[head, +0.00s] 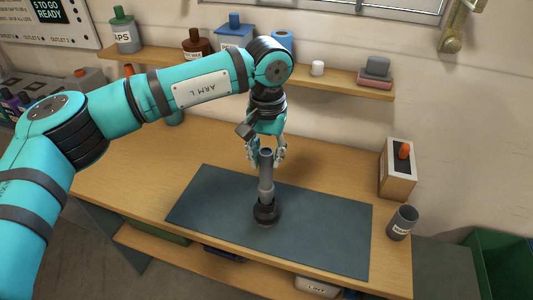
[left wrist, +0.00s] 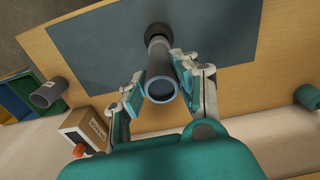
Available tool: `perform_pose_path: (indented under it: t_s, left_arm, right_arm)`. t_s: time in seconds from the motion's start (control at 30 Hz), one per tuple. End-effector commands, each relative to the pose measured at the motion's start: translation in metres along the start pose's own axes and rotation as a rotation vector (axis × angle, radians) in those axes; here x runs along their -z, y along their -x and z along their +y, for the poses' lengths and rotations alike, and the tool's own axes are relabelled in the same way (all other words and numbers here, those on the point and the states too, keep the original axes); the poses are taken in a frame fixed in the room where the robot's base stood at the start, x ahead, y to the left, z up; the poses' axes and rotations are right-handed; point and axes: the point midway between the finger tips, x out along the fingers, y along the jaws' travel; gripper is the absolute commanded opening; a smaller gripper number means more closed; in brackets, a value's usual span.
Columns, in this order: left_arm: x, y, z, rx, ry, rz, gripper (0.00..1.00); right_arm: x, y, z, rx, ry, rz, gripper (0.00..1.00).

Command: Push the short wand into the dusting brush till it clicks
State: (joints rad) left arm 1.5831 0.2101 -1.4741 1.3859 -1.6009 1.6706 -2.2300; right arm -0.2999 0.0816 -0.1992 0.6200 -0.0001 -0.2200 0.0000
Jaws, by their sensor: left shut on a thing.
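My left gripper (head: 266,152) is shut on the short wand (head: 266,184), a grey tube held upright near its top end. In the left wrist view the fingers (left wrist: 160,90) sit on either side of the wand (left wrist: 161,66), and its open top end faces the camera. The dusting brush (head: 266,212), a black round piece, stands on the dark mat (head: 325,225) right under the wand; it also shows in the left wrist view (left wrist: 158,31). The wand's lower end meets the brush's top; how deep it sits inside cannot be told. My right gripper is not in view.
A grey cup (head: 402,222) and a wooden box with an orange knob (head: 397,168) stand at the bench's right. A shelf (head: 345,83) with bottles and small items runs along the wall behind. The mat around the brush is clear.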

Motion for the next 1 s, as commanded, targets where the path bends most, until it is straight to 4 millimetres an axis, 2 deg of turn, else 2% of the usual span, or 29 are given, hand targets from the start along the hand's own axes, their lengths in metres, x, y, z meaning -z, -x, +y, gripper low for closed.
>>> perform_pose_path:
  t_s: [0.87,0.9,1.0]
  left_arm:
    - [0.000,-0.022,0.000,0.000,0.000,0.000,0.00]
    - [0.000,-0.021,0.000,0.000,0.000,0.000,0.33]
    - [0.000,-0.021,0.000,0.000,0.000,0.000,0.46]
  right_arm:
    - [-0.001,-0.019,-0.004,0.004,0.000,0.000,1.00]
    - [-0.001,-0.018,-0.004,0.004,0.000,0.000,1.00]
    - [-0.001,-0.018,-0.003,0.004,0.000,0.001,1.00]
